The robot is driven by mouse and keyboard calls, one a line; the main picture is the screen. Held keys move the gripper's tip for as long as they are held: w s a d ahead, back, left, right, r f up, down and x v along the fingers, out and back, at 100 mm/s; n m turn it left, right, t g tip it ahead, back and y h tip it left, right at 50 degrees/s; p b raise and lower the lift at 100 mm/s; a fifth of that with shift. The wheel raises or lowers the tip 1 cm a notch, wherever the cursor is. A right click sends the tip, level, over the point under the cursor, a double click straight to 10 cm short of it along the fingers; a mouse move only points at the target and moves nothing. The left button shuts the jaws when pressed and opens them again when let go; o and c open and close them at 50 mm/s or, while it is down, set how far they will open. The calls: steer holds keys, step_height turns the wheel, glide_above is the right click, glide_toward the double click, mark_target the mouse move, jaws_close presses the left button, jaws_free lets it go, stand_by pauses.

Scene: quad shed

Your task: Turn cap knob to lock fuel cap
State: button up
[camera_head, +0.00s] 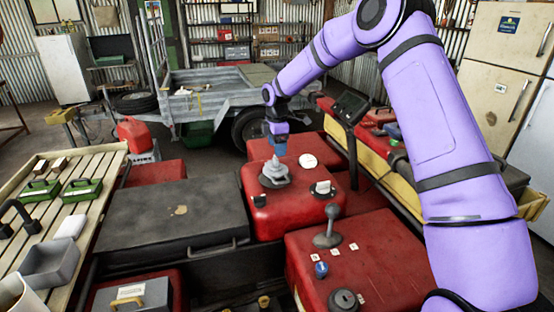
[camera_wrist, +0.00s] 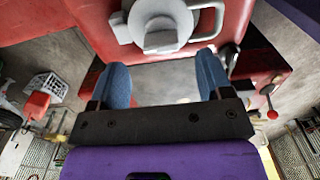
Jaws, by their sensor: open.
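The grey fuel cap (camera_head: 275,174) sits on top of the red tank (camera_head: 262,212) in the middle of the head view. In the wrist view the round cap (camera_wrist: 135,22) is at the top edge, partly cut off, with its raised knob (camera_wrist: 162,38) in the middle. My gripper (camera_head: 279,150) points down just above the cap. In the wrist view its two blue fingers (camera_wrist: 162,65) are open and apart, with nothing seen between them. The knob lies just beyond the fingertips; I cannot tell whether they touch it.
A grey lever (camera_head: 327,236) with a round knob and a blue knob (camera_head: 321,269) stand on the red body at right. A white round dial (camera_head: 308,161) is close to the cap. A display (camera_head: 350,106) stands behind at right. A dark flat lid (camera_head: 172,222) lies left.

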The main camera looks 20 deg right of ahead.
mark_target(276, 163)
steer(key=shift+f, duration=2.8)
steer(key=c, duration=0.9)
